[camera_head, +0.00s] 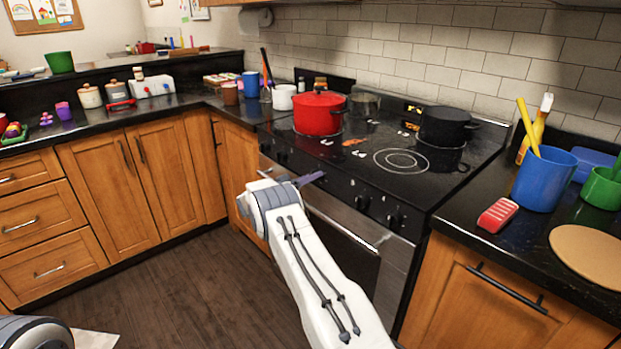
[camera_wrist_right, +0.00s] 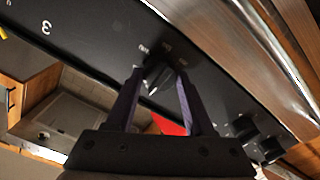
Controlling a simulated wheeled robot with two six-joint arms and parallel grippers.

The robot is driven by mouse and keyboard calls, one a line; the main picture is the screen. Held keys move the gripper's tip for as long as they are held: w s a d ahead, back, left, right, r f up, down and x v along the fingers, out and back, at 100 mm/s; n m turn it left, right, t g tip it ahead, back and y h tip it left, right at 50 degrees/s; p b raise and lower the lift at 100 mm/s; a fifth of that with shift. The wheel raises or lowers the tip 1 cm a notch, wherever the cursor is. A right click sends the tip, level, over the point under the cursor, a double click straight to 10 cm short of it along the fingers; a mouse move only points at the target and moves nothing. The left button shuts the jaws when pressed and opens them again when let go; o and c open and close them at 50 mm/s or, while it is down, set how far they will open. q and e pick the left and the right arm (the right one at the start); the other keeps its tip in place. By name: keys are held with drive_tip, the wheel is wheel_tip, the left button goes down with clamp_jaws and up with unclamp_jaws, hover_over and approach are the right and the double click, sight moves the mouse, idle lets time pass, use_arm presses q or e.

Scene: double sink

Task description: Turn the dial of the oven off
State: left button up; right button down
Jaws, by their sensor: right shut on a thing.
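The oven (camera_head: 343,255) has a black front panel with several black dials. Two of its dials (camera_head: 377,211) show to the right of my right gripper (camera_head: 308,179) in the head view. In the right wrist view, my right gripper (camera_wrist_right: 158,76) has its two dark fingers on either side of one black dial (camera_wrist_right: 156,78), shut on it. White marks on the panel sit around this dial. In the head view the held dial is hard to make out by the fingers. My left gripper is not in view.
A red pot (camera_head: 318,114) and a black pot (camera_head: 446,126) stand on the stovetop (camera_head: 400,185). A blue container (camera_head: 543,180) and a red-and-white item (camera_head: 497,215) are on the right counter.

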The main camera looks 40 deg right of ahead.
drive_tip(key=shift+a+f, duration=0.1)
drive_tip(key=shift+f, duration=0.1)
drive_tip(key=shift+c, duration=1.9)
unclamp_jaws()
drive_tip(key=shift+o, duration=0.5)
drive_tip(key=shift+r, duration=0.1)
drive_tip(key=a, duration=1)
drive_tip(key=shift+s+a, duration=0.25)
drive_tip(key=shift+s, duration=0.15)
